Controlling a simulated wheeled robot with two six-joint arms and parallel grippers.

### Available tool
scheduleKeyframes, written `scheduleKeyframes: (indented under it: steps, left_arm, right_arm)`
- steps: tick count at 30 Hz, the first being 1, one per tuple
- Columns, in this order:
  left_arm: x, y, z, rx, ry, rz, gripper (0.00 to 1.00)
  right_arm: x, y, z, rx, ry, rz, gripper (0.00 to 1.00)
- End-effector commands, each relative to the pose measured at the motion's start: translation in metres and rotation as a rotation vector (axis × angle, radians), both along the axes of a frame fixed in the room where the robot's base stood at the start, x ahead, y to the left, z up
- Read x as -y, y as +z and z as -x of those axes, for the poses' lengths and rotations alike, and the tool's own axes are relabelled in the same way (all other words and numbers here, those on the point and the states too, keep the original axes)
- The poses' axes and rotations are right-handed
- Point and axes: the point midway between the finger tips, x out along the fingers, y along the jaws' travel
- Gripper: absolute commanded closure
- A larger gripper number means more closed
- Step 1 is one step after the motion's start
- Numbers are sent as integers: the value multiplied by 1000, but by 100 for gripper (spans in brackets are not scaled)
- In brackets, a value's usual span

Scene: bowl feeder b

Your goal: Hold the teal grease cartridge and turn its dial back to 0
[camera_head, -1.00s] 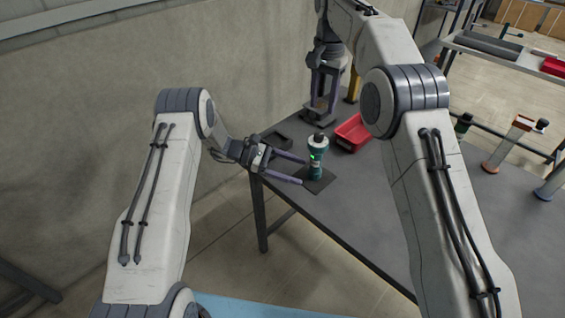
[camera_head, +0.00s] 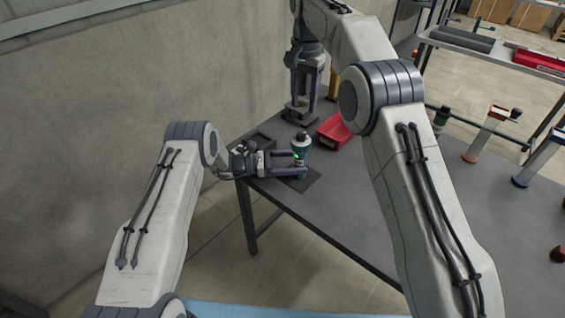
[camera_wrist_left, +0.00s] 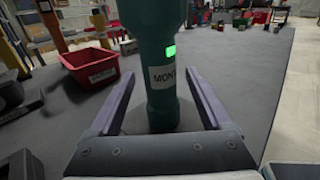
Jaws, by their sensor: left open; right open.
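The teal grease cartridge (camera_head: 301,146) stands upright on a dark mat (camera_head: 306,183) near the table's left edge. It has a dark top, a lit green patch and a white label. In the left wrist view the cartridge (camera_wrist_left: 164,75) stands between the two fingers; its top is cut off, so the dial's setting cannot be read. My left gripper (camera_head: 299,164) is open around the cartridge's body, with a gap seen beside the fingers. My right gripper (camera_head: 303,109) is open and empty, pointing down at the back of the table, behind the cartridge.
A red bin (camera_head: 334,131) stands right of the cartridge. A dark tray (camera_head: 259,143) lies behind my left gripper. Several posts and bottles stand on the table's right side. The grey table top (camera_head: 350,200) is clear in front of the red bin.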

Motion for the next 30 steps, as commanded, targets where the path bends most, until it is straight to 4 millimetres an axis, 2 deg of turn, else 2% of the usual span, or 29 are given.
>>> scheduleKeyframes:
  steps: [4, 13, 14, 18, 20, 21, 22, 25, 26, 30]
  left_arm:
    - [11, 0, -1, 0, -2, -1, 18]
    - [13, 0, -2, 0, 0, 0, 18]
    - [13, 0, -2, 0, 0, 0, 26]
    - [12, 0, -2, 0, 0, 0, 79]
    - [12, 0, -2, 0, 0, 0, 100]
    - [12, 0, -2, 0, 0, -1, 100]
    - [12, 0, -2, 0, 0, 0, 57]
    - [12, 0, -2, 0, 0, -1, 96]
    - [12, 0, -2, 0, 0, -1, 100]
    - [12, 0, -2, 0, 0, -1, 100]
  right_arm:
    - [0, 0, 0, 0, 0, 0, 50]
    - [0, 0, 0, 0, 0, 0, 50]
    - [0, 0, 0, 0, 0, 0, 50]
    - [0, 0, 0, 0, 0, 0, 50]
    - [0, 0, 0, 0, 0, 0, 50]
    - [0, 0, 0, 0, 0, 0, 50]
    - [0, 0, 0, 0, 0, 0, 50]
    - [0, 0, 0, 0, 0, 0, 50]
    - [0, 0, 0, 0, 0, 0, 50]
    - [0, 0, 0, 0, 0, 0, 50]
